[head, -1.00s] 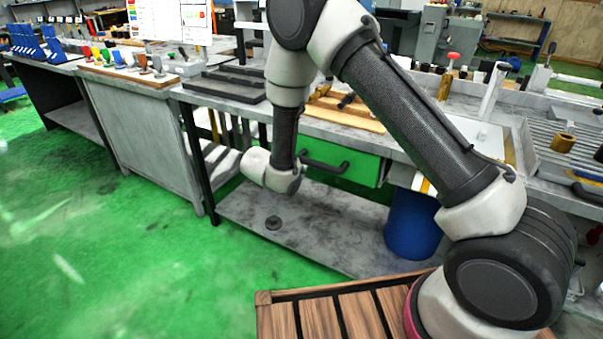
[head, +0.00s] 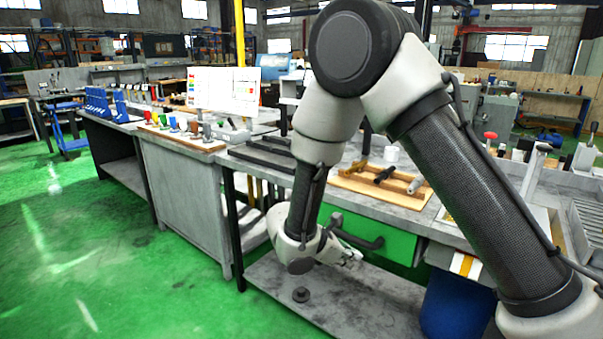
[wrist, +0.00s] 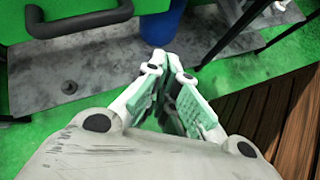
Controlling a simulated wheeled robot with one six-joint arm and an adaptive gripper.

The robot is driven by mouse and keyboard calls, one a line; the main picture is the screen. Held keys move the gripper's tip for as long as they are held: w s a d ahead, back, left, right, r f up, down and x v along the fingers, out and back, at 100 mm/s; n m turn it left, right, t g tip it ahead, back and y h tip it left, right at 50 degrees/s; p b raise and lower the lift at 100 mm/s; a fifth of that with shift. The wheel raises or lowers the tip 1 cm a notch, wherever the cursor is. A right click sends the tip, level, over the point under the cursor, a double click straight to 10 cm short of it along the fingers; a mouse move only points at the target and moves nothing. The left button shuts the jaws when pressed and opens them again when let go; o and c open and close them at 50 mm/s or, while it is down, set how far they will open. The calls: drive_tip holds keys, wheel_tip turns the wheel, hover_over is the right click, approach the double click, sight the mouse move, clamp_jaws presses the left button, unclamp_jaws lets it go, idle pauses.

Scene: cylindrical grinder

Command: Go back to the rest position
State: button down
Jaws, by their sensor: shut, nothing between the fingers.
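My gripper (wrist: 172,88) shows in the wrist view with its two green-padded fingers close together and nothing between them. In the head view my gripper (head: 350,256) is small, at the end of my bent arm. It hangs in front of the workbench, by the green drawer (head: 375,240) and above the lower shelf (head: 350,297). The drawer's dark handle (head: 357,238) is just above and beside my wrist. In the wrist view the handle (wrist: 80,20) lies at the upper left, clear of the fingers.
A blue bin (head: 458,308) stands under the bench at the right. A small dark round part (head: 301,295) lies on the lower shelf. A wooden board (head: 375,190) with tools lies on the benchtop. The green floor (head: 100,240) at the left is open.

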drive_tip(key=s+d+r+m+y, duration=0.8)
drive_tip(key=s+d+r+m, duration=1.3)
drive_tip(key=r, duration=0.5)
drive_tip(key=shift+s+d+r+m+y, duration=0.2)
drive_tip(key=shift+s+d+m+y, duration=0.2)
drive_tip(key=shift+s+d, duration=0.5)
